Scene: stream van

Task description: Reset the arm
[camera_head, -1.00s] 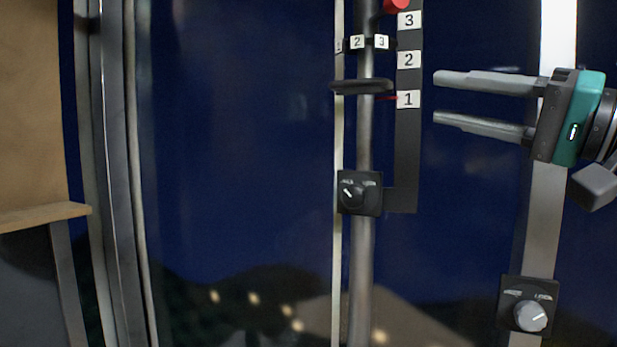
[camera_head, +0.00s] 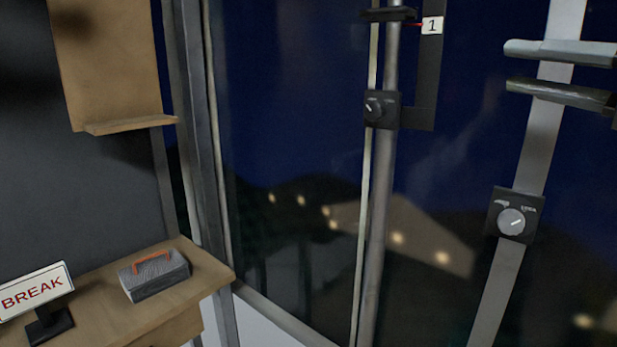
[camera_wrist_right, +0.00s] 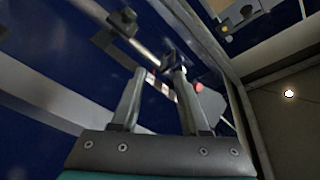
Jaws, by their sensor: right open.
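My right gripper (camera_head: 562,74) is at the upper right of the head view, with its two grey fingers pointing left, apart and with nothing between them. Its hand is cut off by the right edge. The right wrist view also shows the open fingers (camera_wrist_right: 155,95). My left gripper is not in view. The fingers are right of a metal pole (camera_head: 378,220) that carries a black slider (camera_head: 388,14) beside a scale plate marked 1 (camera_head: 432,25). The scale's upper part is out of the head view.
A black knob box (camera_head: 382,109) is on the pole, and another knob box (camera_head: 514,215) is on a grey strip at right. At lower left, a wooden desk (camera_head: 205,268) holds a toolbox (camera_head: 153,274) and a BREAK sign (camera_head: 35,290). A wooden shelf (camera_head: 130,124) hangs above.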

